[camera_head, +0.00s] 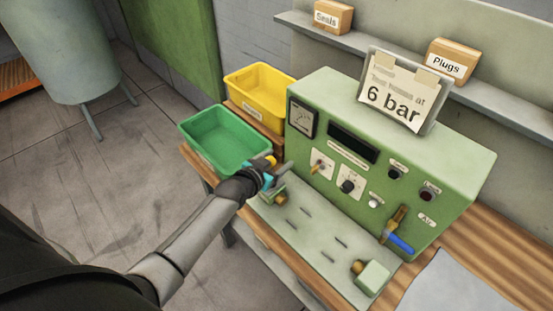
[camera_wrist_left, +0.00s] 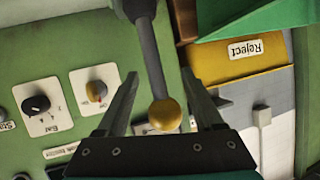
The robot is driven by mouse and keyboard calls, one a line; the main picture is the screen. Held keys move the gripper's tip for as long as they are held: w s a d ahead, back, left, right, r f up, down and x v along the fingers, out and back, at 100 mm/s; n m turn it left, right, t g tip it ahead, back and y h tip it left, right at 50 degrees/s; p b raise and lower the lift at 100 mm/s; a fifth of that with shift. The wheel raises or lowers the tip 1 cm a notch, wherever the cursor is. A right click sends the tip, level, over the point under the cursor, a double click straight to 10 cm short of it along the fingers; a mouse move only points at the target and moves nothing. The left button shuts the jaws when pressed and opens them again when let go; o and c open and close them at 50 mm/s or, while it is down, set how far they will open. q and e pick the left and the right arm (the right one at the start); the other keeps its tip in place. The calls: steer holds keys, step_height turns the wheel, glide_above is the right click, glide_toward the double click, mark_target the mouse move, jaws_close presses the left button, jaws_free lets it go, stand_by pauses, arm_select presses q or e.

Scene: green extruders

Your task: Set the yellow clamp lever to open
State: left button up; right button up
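The clamp lever shows in the left wrist view as a dark grey rod with a yellow ball (camera_wrist_left: 165,114) on its end. My left gripper (camera_wrist_left: 161,76) is open, with one finger on each side of the rod and ball; gaps show on both sides. In the head view the left gripper (camera_head: 277,168) is at the left end of the green test bench, and a bit of the yellow ball (camera_head: 271,159) shows beside it. The green clamp block (camera_head: 275,194) is just below, partly hidden by the gripper. My right gripper is not in view.
A green bin (camera_head: 224,137) and a yellow bin (camera_head: 258,95) stand close to the left arm. The green control panel (camera_head: 410,165), with knobs, a gauge and a blue-handled valve (camera_head: 400,243), rises right of the gripper.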

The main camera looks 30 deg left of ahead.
arm_select(q)
steer(key=shift+a+r, duration=0.1)
steer(key=shift+r, duration=0.05)
steer(key=shift+s+r, duration=0.1)
steer(key=shift+s, duration=0.15)
steer(key=p+v, duration=0.2)
steer(key=v, duration=1.2)
steer(key=shift+s, duration=0.3)
steer(key=s+d+f+n+g+b, duration=0.1)
steer(key=s+f+g+b, duration=0.3)
steer(key=f, duration=1.1)
steer(key=s+f+g+b, duration=0.1)
steer(key=s+f+b, duration=0.35)
steer(key=f, duration=1.05)
steer(key=s+d+f+g+b, duration=0.2)
steer(key=s+f+b, duration=0.1)
steer(key=s+f, duration=0.5)
steer(key=s+d+f+g+b, duration=0.2)
steer(key=s+f+g, duration=0.1)
steer(key=s+f, duration=0.5)
steer(key=s+d+f+m+g+b, duration=0.1)
steer(key=s+d+f+g+b, duration=0.1)
steer(key=s+f, duration=0.5)
steer(key=shift+s+f+y+b, duration=0.4)
steer(key=shift+s+b, duration=0.15)
steer(key=shift+b, duration=0.3)
